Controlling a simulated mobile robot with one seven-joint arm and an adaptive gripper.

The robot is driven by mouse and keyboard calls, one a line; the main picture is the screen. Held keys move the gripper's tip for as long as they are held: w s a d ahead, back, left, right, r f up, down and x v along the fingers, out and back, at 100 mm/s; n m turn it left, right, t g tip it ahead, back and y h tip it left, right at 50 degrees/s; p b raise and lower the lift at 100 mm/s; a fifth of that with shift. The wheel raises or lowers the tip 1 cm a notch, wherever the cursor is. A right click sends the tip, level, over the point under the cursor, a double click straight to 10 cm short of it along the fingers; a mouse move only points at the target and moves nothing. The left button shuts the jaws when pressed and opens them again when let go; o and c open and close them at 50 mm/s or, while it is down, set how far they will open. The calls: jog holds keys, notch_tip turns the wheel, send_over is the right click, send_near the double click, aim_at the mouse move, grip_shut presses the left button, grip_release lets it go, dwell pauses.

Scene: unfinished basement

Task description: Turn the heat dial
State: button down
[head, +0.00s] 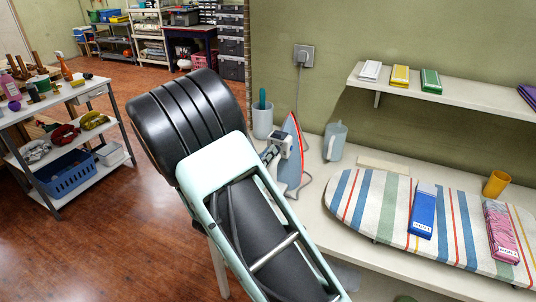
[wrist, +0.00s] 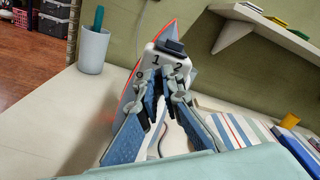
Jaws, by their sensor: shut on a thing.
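The iron (head: 296,165) stands on its heel on the white worktop, with a red-edged soleplate. In the wrist view its white body (wrist: 155,53) faces me, with the numbers 1 and 2 and a dark block above them. My gripper (wrist: 165,84) is at this white face, just below the numbers. Its two fingers are shut on what appears to be the heat dial, which the fingertips mostly hide. In the head view my gripper (head: 270,153) reaches the iron from the left, and my arm covers part of the worktop.
A grey cup (head: 263,124) with a teal handle in it stands behind the iron. A grey jug (head: 335,142) is to its right. A striped ironing board (head: 390,215) holds blue and pink packets. A shelf (head: 455,92) is on the wall above.

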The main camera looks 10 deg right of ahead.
jog(key=shift+m, duration=0.3)
jog(key=m+b, duration=0.4)
jog(key=b, duration=0.1)
jog(key=m+b, duration=0.4)
jog(key=b, duration=0.1)
jog(key=d+m+b, duration=0.1)
jog(key=m+b, duration=0.3)
jog(key=m, duration=0.1)
jog(key=shift+s+f+b, duration=0.1)
jog(key=shift+s+b, duration=0.3)
jog(key=shift+m, duration=0.3)
jog(key=c, duration=2.1)
grip_release()
